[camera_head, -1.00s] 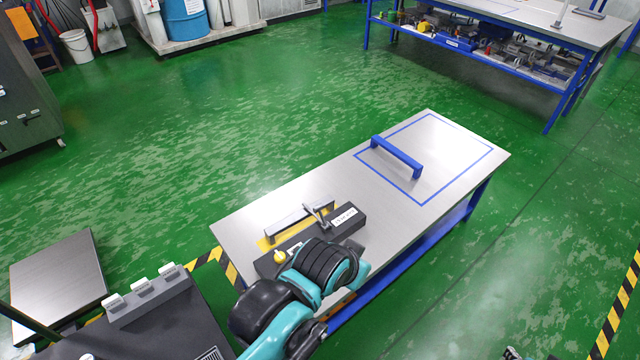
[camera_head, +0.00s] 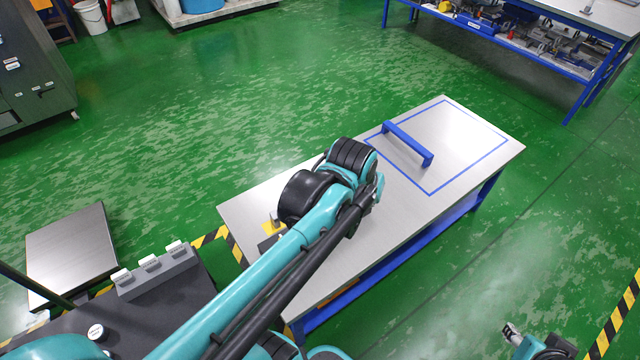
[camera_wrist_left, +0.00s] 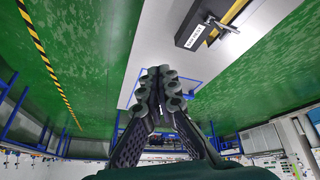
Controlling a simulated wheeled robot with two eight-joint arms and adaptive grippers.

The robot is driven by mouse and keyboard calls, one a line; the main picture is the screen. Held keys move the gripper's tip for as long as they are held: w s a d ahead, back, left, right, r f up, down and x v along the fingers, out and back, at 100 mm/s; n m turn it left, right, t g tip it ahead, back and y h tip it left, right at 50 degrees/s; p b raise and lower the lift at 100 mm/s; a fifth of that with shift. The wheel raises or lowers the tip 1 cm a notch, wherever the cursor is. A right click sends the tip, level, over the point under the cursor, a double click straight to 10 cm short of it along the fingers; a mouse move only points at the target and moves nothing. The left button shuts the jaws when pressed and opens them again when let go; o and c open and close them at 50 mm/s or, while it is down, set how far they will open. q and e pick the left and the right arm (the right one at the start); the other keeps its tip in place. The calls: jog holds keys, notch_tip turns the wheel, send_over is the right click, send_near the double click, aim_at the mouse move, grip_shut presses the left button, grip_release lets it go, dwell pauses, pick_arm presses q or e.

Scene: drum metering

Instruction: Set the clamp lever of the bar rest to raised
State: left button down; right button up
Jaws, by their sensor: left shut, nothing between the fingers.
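The bar rest (camera_wrist_left: 189,35) shows at the top right of the left wrist view as a dark block with a white label. Its grey clamp lever (camera_wrist_left: 224,26) sticks out beside the label; I cannot tell its exact setting. In the head view my left arm hides most of the bar rest, including the lever; only a yellow and dark end (camera_head: 269,229) shows. My left gripper (camera_wrist_left: 160,90) is shut and empty, apart from the bar rest. In the head view its fingers are hidden behind the arm. My right gripper (camera_head: 513,335) is partly in view at the bottom right, away from the table.
The metal table (camera_head: 340,245) has a blue outlined square and a blue handle-shaped bar (camera_head: 408,144) standing at its far end. A grey platform (camera_head: 72,250) is at left. A loaded blue workbench (camera_head: 520,35) stands at the back right. Green floor is open between.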

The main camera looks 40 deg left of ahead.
pick_arm(q)
jog(key=w+a+f+n+g+p, duration=0.3)
jog(key=w+a+n, duration=0.3)
jog(key=w+a, duration=0.75)
jog(key=w+a+f+n+g+h+p, duration=0.1)
jog(key=a+f+n, duration=0.4)
jog(key=a+f, duration=1)
jog(key=shift+w+a+f+g+h+p, duration=0.35)
jog(key=shift+g+p, duration=0.45)
jog(key=shift+p, duration=0.25)
jog(key=f+b, duration=0.1)
jog(key=f, duration=0.2)
jog(key=f+b, duration=0.1)
jog(key=f, duration=0.3)
jog(key=f+b, duration=0.1)
jog(key=f, duration=0.2)
jog(key=shift+s+d+f+b, duration=0.15)
jog(key=shift+d+f+b, duration=0.05)
jog(key=shift+d+b, duration=0.2)
jog(key=d+r, duration=0.1)
jog(key=s+d+r, duration=0.1)
jog(key=d, duration=0.1)
jog(key=shift+b, duration=0.4)
jog(key=shift+d+r, duration=0.1)
jog(key=shift+d, duration=0.15)
